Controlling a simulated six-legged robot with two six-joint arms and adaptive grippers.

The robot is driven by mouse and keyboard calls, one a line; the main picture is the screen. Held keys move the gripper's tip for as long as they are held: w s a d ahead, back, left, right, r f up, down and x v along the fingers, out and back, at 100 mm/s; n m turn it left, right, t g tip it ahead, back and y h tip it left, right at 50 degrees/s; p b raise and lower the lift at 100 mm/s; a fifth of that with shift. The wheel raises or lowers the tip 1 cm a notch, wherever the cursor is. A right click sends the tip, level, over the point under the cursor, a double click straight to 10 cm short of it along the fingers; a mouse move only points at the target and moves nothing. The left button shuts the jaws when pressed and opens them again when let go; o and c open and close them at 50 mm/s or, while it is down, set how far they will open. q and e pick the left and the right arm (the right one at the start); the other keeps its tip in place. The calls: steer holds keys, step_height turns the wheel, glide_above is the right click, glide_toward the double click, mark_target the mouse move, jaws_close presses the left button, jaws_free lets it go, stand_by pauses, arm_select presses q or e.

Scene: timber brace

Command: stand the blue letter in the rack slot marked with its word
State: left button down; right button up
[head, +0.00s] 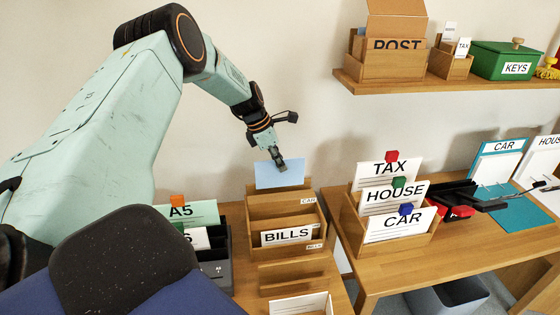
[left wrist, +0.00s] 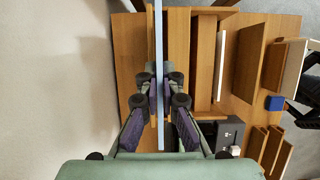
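The blue letter (head: 281,174) is upright and plain light blue on the face I see. My left gripper (head: 281,165) is shut on its upper part. In the left wrist view the letter (left wrist: 158,60) shows edge-on as a thin strip between the fingers (left wrist: 166,100). The letter is at the back of the wooden rack (head: 262,216), by the slot with the small CAR label (head: 308,201). I cannot tell whether its lower edge is inside that slot or just above it. A white BILLS letter (head: 287,235) stands in a slot farther forward. My right gripper is not in view.
Right of the rack stands a wooden holder (head: 428,240) with TAX, HOUSE and CAR cards. Left of it is a dark holder (head: 222,240) with an A5 card. A shelf (head: 400,88) with boxes is on the wall.

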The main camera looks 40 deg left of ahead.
mark_target(285, 186)
arm_select(q)
steer(key=shift+w+f, duration=0.1)
steer(key=shift+f, duration=0.05)
steer(key=shift+f, duration=0.1)
steer(key=shift+f+b, duration=0.3)
steer(key=shift+b, duration=0.1)
steer(key=shift+f, duration=0.55)
steer(key=shift+f+b, duration=0.2)
steer(key=shift+b, duration=0.25)
steer(key=shift+f, duration=0.25)
steer(key=shift+f+b, duration=0.55)
steer(key=shift+f, duration=0.1)
steer(key=shift+f+b, duration=0.5)
steer(key=shift+f, duration=0.15)
steer(key=c, duration=1.4)
jaws_free()
steer(key=shift+c, duration=0.2)
